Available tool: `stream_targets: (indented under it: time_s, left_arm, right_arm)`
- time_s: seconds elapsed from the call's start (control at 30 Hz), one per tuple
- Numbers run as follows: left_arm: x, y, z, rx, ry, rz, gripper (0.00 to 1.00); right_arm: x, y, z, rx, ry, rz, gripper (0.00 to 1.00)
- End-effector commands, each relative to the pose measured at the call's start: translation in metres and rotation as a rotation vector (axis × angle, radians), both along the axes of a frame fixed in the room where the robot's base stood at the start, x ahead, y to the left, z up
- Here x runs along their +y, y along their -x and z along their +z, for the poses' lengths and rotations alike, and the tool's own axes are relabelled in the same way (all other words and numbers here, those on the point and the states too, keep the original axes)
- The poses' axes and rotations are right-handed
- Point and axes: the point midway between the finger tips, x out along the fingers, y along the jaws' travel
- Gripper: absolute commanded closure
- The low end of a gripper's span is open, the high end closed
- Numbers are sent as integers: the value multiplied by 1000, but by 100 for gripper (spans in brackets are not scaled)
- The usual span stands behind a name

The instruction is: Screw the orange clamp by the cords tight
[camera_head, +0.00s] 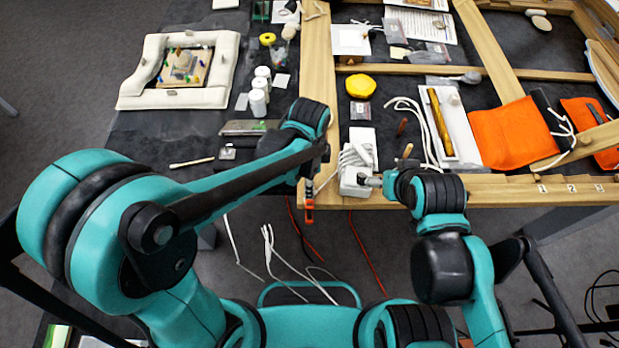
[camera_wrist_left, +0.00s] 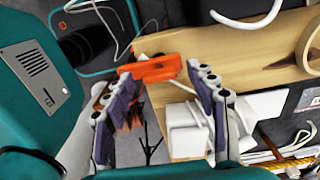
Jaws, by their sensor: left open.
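The orange clamp (camera_head: 309,196) is at the table's front edge, below my left wrist in the head view. In the left wrist view its orange body (camera_wrist_left: 150,69) lies just past and between the fingertips of my left gripper (camera_wrist_left: 161,80). That gripper is open, with its purple pads apart on either side. I cannot tell whether a pad touches the clamp. White cords (camera_head: 352,158) and a white block (camera_head: 354,182) lie right of the clamp; the block also shows in the left wrist view (camera_wrist_left: 190,132). My right gripper (camera_head: 374,181) is beside the block, its fingers unclear.
A wooden frame (camera_head: 318,75) runs along the table beside the clamp. An orange cloth (camera_head: 512,134) and a white tray (camera_head: 466,150) lie to the right. Loose cords (camera_head: 285,262) hang or lie below the front edge.

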Motion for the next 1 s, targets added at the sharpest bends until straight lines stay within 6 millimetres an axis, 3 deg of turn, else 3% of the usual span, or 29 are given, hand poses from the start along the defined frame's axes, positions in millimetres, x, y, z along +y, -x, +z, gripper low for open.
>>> stream_targets:
  time_s: [0.13, 0.27, 0.7, 1.0]
  left_arm:
    - [0, 0, 4, 0, 0, 0, 43]
    - [0, 0, 20, 0, 0, 0, 43]
    - [0, 0, 106, 0, 0, 0, 43]
    - [0, 0, 120, 0, 0, 0, 43]
  right_arm:
    - [0, 0, 0, 0, 0, 0, 0]
    - [0, 0, 0, 0, 0, 0, 0]
    - [0, 0, 0, 0, 0, 0, 0]
    - [0, 0, 0, 0, 0, 0, 0]
